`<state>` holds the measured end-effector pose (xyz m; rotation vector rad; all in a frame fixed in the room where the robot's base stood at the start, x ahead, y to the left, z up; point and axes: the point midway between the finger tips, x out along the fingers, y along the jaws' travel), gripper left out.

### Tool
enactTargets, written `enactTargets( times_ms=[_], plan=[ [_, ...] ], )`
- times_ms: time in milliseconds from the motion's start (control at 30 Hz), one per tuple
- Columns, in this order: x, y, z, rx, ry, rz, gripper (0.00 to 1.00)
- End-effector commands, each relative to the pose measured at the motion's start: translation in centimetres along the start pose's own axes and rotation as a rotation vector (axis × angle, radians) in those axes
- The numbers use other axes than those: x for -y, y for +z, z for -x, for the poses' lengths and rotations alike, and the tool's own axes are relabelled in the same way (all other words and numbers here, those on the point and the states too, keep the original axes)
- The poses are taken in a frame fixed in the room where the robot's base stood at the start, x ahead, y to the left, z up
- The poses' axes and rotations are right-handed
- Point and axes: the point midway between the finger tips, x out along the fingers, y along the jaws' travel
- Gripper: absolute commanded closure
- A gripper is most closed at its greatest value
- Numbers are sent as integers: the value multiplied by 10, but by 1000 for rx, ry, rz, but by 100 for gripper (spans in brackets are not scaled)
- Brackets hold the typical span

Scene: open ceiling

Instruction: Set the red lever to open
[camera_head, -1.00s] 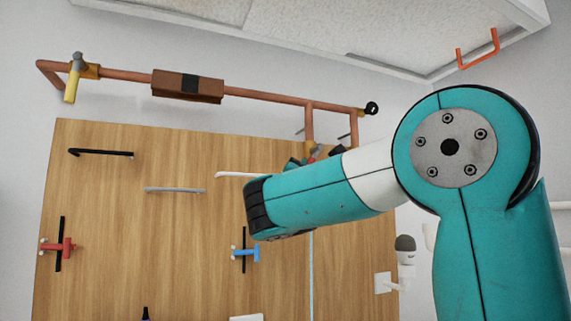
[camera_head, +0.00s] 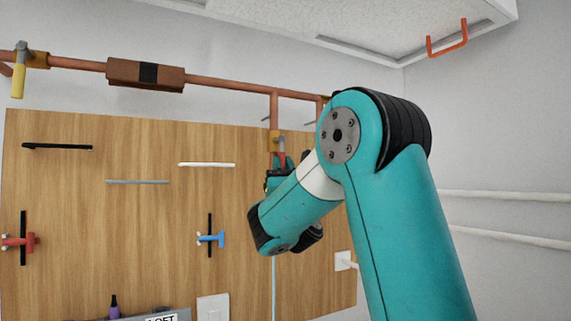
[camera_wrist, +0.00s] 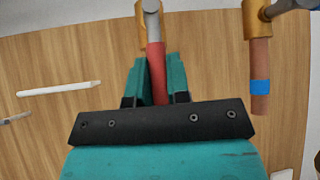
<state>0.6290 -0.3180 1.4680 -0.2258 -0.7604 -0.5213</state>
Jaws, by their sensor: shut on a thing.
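The red lever (camera_wrist: 156,70) runs down from a grey pivot on a brass valve (camera_wrist: 141,30) in the wrist view. My gripper (camera_wrist: 154,82) has its teal fingers on either side of the lever and is shut on it. In the head view, the red lever (camera_head: 282,158) shows small below the brass valve (camera_head: 278,142) on a copper pipe drop. My gripper (camera_head: 278,180) is at the lever's lower end there, partly hidden by my arm.
A second pipe with a blue band (camera_wrist: 260,87) hangs to the right of my gripper. A yellow lever (camera_head: 19,80) is on the pipe at far left. The wooden board (camera_head: 130,225) carries black, grey and white bars and red and blue handles.

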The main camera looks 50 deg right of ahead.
Motion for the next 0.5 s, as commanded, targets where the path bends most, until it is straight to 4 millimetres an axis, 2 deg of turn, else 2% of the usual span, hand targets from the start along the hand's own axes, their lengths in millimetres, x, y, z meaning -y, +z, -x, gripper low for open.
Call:
enactTargets(
  times_ms=[33, 367, 400, 500],
  plan=[
    [1, 4, -3, 11, -2, 4, 100],
    [1, 5, -3, 14, 1, 8, 100],
    [1, 5, -3, 14, 1, 8, 75],
    [1, 5, -3, 12, 1, 7, 57]
  ],
)
